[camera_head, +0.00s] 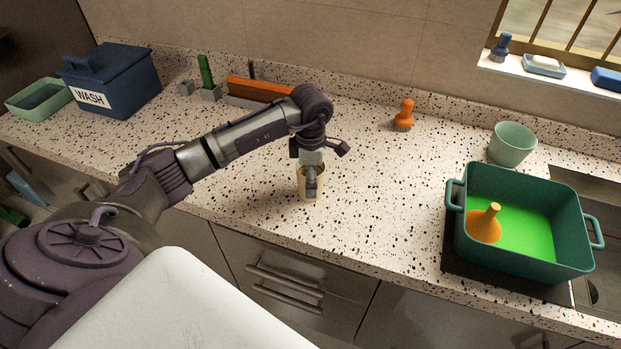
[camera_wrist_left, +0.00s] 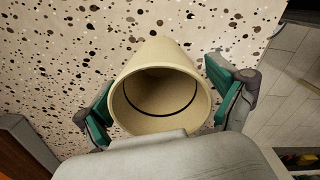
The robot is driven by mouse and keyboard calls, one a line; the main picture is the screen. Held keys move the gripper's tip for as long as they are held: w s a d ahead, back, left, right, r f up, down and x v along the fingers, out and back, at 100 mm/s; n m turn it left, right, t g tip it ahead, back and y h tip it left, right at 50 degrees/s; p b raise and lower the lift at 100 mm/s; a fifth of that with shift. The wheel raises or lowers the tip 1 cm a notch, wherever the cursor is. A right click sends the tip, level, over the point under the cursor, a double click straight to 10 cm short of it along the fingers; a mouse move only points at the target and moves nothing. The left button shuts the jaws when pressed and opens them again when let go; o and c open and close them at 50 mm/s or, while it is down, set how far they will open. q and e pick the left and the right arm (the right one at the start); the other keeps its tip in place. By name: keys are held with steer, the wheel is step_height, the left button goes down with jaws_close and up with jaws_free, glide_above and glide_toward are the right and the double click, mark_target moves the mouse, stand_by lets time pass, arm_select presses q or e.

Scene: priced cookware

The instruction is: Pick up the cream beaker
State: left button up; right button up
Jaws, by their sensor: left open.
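The cream beaker (camera_head: 312,190) stands upright on the speckled counter near its front edge, partly hidden by my left gripper (camera_head: 311,178), which is right over it. In the left wrist view the beaker (camera_wrist_left: 160,98) shows its open mouth and looks empty, with a dark ring inside. There my left gripper (camera_wrist_left: 168,100) is open, with one green-padded finger on each side of the beaker. Gaps show between the fingers and the beaker. My right gripper is in neither view.
A teal tub (camera_head: 520,265) with green contents and an orange funnel (camera_head: 486,226) stands at right, with a pale green cup (camera_head: 512,144) behind it. An orange brush (camera_head: 403,116) stands at the back. A blue WASH box (camera_head: 112,80) is at far left. The counter right of the beaker is clear.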

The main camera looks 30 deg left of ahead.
arm_select(q)
steer(key=c, duration=1.2)
steer(key=shift+c, duration=0.2)
steer(key=shift+r+b, duration=0.3)
steer(key=shift+r, duration=0.15)
steer(key=d+r+b, duration=0.4)
steer(key=d+r, duration=0.6)
steer(key=d, duration=0.1)
steer(key=shift+w+d, duration=0.15)
steer(key=shift+d, duration=0.25)
steer(key=shift+r, duration=0.15)
